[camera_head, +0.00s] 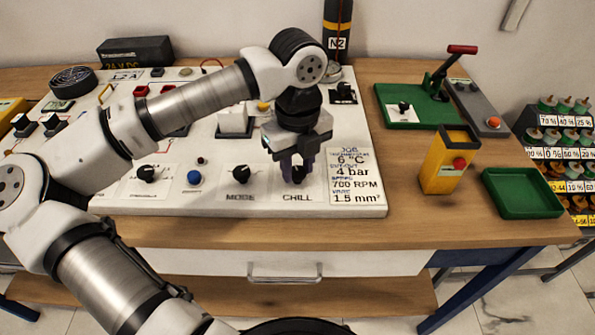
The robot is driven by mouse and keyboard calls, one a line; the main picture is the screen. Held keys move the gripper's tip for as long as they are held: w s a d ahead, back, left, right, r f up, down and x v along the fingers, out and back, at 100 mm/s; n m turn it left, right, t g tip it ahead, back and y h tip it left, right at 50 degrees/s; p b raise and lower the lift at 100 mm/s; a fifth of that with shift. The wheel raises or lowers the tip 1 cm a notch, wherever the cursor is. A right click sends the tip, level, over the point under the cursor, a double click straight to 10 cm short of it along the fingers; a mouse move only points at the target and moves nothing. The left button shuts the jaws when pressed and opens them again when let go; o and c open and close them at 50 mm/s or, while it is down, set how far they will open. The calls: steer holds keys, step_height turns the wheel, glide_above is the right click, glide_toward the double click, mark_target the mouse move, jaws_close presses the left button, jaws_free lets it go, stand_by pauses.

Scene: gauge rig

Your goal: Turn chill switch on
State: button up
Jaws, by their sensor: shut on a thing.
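The chill switch (298,176) is a small dark knob above the CHILL label on the white panel (225,205), at the panel's front right. My gripper (297,172) reaches down over it from above, with its purple fingers on either side of the knob. The fingers are shut on the knob and partly cover it. The knob's exact angle cannot be made out behind the fingers.
The MODE knob (241,172) and a blue button (194,178) sit to the left on the panel. A job card (355,177) is just right. A yellow box (448,162), a green tray (521,193) and a green lever press (420,103) stand farther right.

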mark_target(298, 171)
steer(key=m+b, duration=0.4)
steer(key=m, duration=0.1)
steer(key=shift+f+m+b, duration=0.15)
steer(key=shift+m+b, duration=0.15)
steer(key=shift+b, duration=0.05)
steer(key=m+b, duration=0.2)
steer(key=m, duration=0.3)
steer(key=shift+r+m, duration=0.2)
steer(key=shift+m, duration=0.2)
steer(key=o, duration=1)
steer(key=shift+c, duration=0.2)
step_height(298, 171, up, 14)
steer(key=shift+f, duration=0.15)
